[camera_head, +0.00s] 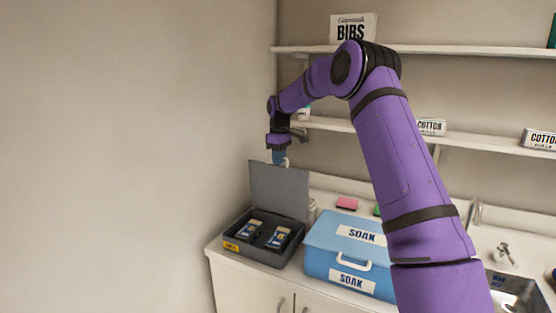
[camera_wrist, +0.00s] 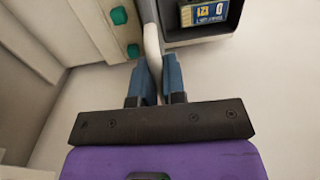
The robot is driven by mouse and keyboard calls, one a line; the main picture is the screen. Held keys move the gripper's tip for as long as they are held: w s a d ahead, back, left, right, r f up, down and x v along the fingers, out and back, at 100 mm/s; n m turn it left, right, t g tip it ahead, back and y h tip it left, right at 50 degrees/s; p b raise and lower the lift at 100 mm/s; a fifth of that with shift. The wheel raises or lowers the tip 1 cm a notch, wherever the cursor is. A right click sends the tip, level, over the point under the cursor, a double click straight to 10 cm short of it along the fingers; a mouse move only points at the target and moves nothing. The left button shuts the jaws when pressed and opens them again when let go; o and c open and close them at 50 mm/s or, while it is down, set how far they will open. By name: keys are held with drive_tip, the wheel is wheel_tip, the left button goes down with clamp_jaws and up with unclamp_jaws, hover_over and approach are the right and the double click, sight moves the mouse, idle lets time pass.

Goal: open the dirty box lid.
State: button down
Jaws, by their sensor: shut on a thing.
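The dirty box (camera_head: 262,255) is a dark grey open box with a yellow label at its front left, on the counter. Its grey lid (camera_head: 279,190) stands raised, about upright, at the back of the box. My gripper (camera_head: 279,157) is at the lid's top edge. In the wrist view my gripper (camera_wrist: 154,84) is shut on a pale, narrow piece, the lid's handle (camera_wrist: 152,45). Two blue and white labelled packs (camera_head: 278,238) lie inside the box; one pack (camera_wrist: 203,12) also shows in the wrist view.
A blue SOAK box (camera_head: 318,245) with a white handle stands closed just right of the dirty box. A pink item (camera_head: 347,203) lies behind it. Shelves (camera_head: 460,139) hang above the counter. A sink with a tap (camera_head: 506,252) is at the right. A wall is at the left.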

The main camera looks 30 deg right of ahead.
drive_tip(key=c, duration=1.2)
unclamp_jaws()
drive_tip(key=r, duration=1)
drive_tip(key=shift+w+d+r, duration=0.15)
drive_tip(key=shift+d+r, duration=0.05)
drive_tip(key=shift+r, duration=0.15)
